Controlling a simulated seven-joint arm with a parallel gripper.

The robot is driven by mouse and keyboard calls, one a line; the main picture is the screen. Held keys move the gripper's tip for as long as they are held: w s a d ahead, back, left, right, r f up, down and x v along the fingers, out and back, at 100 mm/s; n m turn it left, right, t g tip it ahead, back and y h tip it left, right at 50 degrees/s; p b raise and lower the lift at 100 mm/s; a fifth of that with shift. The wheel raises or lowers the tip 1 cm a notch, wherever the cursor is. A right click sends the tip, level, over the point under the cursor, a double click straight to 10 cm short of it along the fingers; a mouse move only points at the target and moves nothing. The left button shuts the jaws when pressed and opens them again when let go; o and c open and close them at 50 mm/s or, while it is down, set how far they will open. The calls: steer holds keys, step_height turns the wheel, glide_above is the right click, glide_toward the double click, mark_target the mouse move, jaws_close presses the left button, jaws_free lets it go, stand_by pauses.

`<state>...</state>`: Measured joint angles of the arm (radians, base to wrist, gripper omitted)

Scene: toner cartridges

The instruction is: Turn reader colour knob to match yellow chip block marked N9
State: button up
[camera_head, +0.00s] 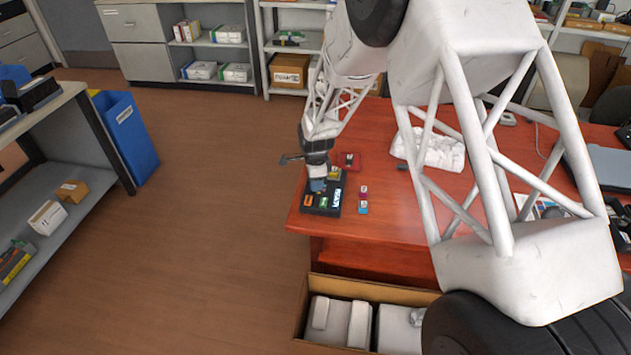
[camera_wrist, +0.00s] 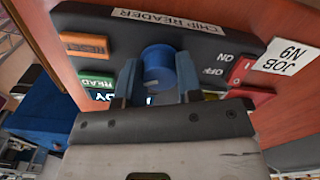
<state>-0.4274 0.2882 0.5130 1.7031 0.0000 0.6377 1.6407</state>
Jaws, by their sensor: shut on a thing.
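The black chip reader (camera_head: 334,207) lies near the left end of the red desk. Its label strip "CHIP READER" (camera_wrist: 167,21) shows upside down in the wrist view. My gripper (camera_wrist: 157,82) is shut on the reader's blue round knob (camera_wrist: 157,60), one finger on each side. I cannot tell which colour the knob points to; my gripper hides part of the panel. In the head view my gripper (camera_head: 318,172) is over the reader. A small yellow block (camera_head: 335,173) shows beside it, its marking unreadable. A white card reads "JOB N9" (camera_wrist: 287,57).
The reader has an orange RESET button (camera_wrist: 85,46), a green READ button (camera_wrist: 97,82) and a red ON/OFF switch (camera_wrist: 241,70). A blue bin (camera_head: 127,135) stands left.

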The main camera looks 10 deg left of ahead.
steer(key=o, duration=0.9)
steer(key=shift+o, duration=0.2)
steer(key=shift+r, duration=0.1)
steer(key=shift+r, duration=3.85)
